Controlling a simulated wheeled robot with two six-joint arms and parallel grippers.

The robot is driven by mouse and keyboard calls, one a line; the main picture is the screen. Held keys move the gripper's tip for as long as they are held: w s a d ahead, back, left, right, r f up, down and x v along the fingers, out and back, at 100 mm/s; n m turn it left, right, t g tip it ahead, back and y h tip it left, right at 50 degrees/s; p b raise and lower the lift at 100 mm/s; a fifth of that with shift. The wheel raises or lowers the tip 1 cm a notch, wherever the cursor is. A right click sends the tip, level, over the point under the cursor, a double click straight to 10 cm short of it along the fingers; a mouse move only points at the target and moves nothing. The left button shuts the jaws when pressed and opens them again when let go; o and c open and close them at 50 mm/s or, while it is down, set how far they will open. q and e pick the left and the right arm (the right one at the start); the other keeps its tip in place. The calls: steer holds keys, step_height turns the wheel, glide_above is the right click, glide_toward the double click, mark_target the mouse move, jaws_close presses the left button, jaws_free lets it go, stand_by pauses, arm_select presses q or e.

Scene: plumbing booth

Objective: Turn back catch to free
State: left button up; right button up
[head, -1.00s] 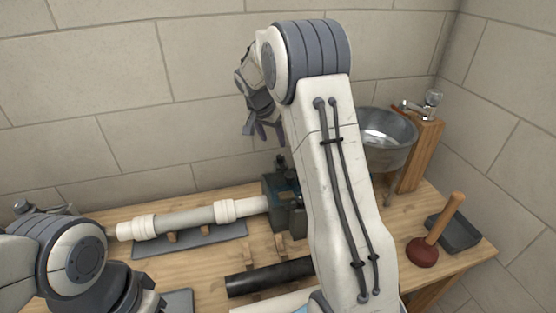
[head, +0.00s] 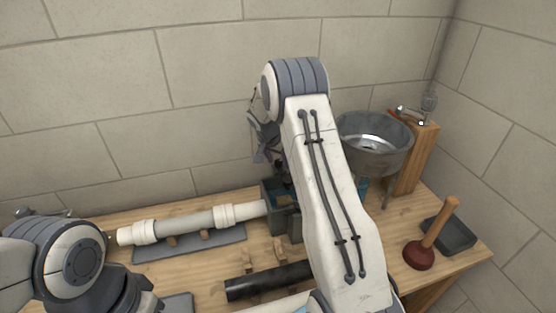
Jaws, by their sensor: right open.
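A dark green-grey box-like fixture (head: 277,192) stands on the bench at the right end of a white pipe (head: 190,222). I cannot make out a catch on it; my right arm covers much of that area. My right gripper (head: 262,155) is above the fixture, partly hidden behind my own arm, open and pointing down, apart from the fixture as far as I can see. My left arm shows at the lower left, but its gripper fingers are not clearly in the picture.
A black pipe (head: 262,280) lies on wooden blocks at the front. A metal basin (head: 374,145) and a tap (head: 412,115) on a wooden post stand at the back right. A plunger (head: 425,250) and a dark tray (head: 450,236) are at the right bench edge.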

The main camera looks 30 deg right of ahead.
jaws_close()
